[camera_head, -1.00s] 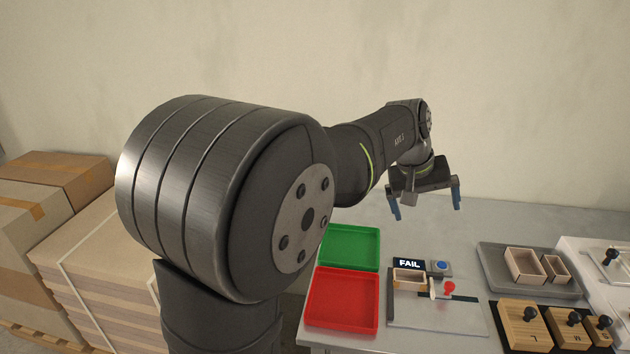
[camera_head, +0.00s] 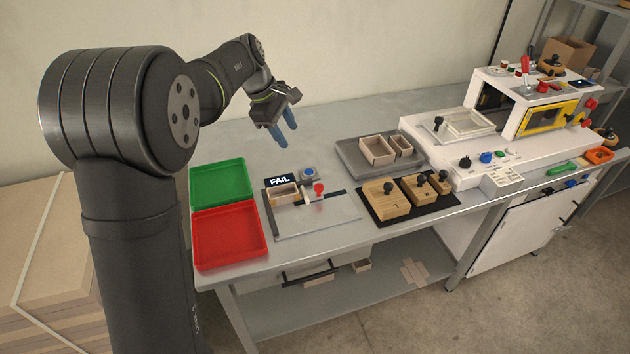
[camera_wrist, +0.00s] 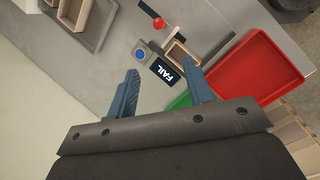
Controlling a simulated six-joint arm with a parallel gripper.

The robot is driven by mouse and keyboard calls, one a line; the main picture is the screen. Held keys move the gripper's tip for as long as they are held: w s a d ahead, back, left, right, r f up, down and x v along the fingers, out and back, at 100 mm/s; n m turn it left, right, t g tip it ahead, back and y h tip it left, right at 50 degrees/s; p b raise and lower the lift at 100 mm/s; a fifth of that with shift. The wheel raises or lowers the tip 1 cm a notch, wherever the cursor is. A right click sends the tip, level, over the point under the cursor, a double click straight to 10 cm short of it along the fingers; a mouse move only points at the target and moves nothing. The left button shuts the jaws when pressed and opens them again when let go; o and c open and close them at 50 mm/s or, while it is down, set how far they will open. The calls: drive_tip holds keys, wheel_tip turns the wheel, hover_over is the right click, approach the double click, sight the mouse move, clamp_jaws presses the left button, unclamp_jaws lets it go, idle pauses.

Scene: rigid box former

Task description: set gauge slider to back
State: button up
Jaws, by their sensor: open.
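The gauge is a grey plate (camera_head: 325,220) on the bench with a dark slot and a slider with a red knob (camera_head: 319,187). The red knob also shows in the wrist view (camera_wrist: 158,23). A pale block stands just left of the knob, beside an open wooden box (camera_head: 284,194) at the plate's back left corner. A small display (camera_head: 279,181) reads FAIL, with a blue button (camera_head: 309,173) to its right. My gripper (camera_head: 285,142) is open and empty, above the bench behind the gauge and apart from it. Its two blue fingers also show in the wrist view (camera_wrist: 163,90).
A green tray (camera_head: 219,182) and a red tray (camera_head: 228,235) lie left of the gauge. To the right are a grey tray with boxes (camera_head: 347,159), knobbed wooden blocks (camera_head: 386,197) and a white machine (camera_head: 470,155).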

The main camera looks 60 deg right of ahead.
wheel_tip(320, 180, down, 4)
drive_tip(key=d+n, duration=0.3)
drive_tip(key=n, duration=0.1)
approach(319, 185)
drive_tip(key=shift+n+g+y, duration=0.4)
drive_tip(key=x, duration=0.8)
drive_tip(key=shift+w+d+f, duration=0.25)
drive_tip(key=shift+w+d, duration=0.05)
drive_tip(key=shift+d, duration=0.05)
drive_tip(key=shift+c, duration=0.2)
